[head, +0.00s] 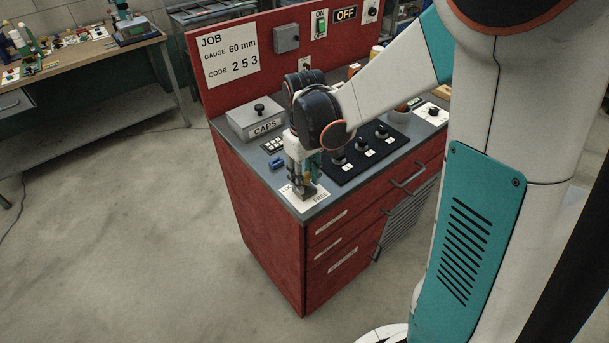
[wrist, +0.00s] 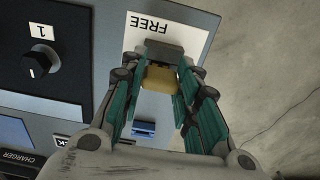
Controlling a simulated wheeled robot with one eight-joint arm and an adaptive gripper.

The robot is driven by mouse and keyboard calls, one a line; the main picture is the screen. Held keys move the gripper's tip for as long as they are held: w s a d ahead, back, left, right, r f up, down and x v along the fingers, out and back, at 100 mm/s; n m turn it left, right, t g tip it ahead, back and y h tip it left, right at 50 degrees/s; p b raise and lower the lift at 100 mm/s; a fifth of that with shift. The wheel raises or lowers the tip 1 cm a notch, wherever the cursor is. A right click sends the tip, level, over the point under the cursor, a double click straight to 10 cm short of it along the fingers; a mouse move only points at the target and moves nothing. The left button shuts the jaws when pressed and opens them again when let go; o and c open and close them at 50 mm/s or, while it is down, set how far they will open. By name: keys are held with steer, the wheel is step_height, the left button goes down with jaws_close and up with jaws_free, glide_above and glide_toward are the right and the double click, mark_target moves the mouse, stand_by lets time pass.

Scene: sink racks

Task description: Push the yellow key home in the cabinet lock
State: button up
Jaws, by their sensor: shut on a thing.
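The yellow key (wrist: 160,78) is between the fingertips of my gripper (wrist: 163,82) in the wrist view. My gripper is shut on it. The dark grey lock block (wrist: 165,48) is right at the key's far side, on a white plate (wrist: 187,38) marked FREE. How far the key sits in the lock is hidden. In the head view my gripper (head: 305,178) points down over the front left corner of the cabinet top (head: 257,178). The lock (head: 308,194) is just below it there, and the fingers hide the key.
A small blue object (wrist: 144,128) lies beside the fingers, also in the head view (head: 277,163). A black panel with numbered knobs (head: 361,152) is to the right. A grey CAPS box (head: 256,118) stands behind. The cabinet's front edge is close to the lock.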

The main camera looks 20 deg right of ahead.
mark_target(305, 174)
steer(key=shift+f+b, duration=0.3)
steer(key=shift+f, duration=0.15)
steer(key=o, duration=1.1)
steer(key=shift+c, duration=0.2)
steer(key=shift+r, duration=0.1)
step_height(305, 174, up, 12)
steer(key=s+r+m+t+b, duration=0.1)
steer(key=s+m+t, duration=0.2)
steer(key=s+t, duration=0.4)
steer(key=s, duration=0.8)
steer(key=shift+m, duration=0.3)
